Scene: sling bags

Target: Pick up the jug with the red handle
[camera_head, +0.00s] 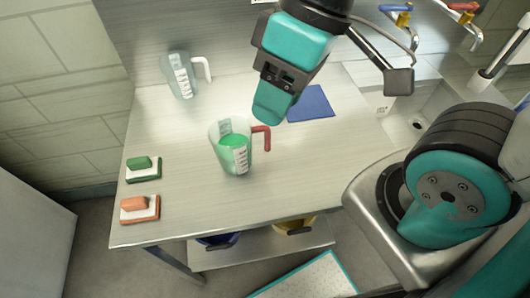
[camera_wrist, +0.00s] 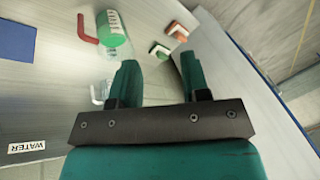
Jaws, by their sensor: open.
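The jug with the red handle (camera_head: 232,147) stands upright on the metal table. It is clear, holds green liquid and has a white scale on its side; the red handle points right. It also shows at the top left of the wrist view (camera_wrist: 112,30), handle to the left. A second clear jug with a white handle (camera_head: 181,74) stands at the back left of the table. My gripper (camera_head: 268,112) is above the table, behind and to the right of the red-handled jug, apart from it. In the wrist view its two fingers (camera_wrist: 160,82) are spread and empty.
A blue mat (camera_head: 310,104) lies right of the jug. Green (camera_head: 143,168) and orange (camera_head: 140,208) sponges on white bases sit near the table's left edge. A sink (camera_head: 415,122) with taps is at the right. The table's front middle is clear.

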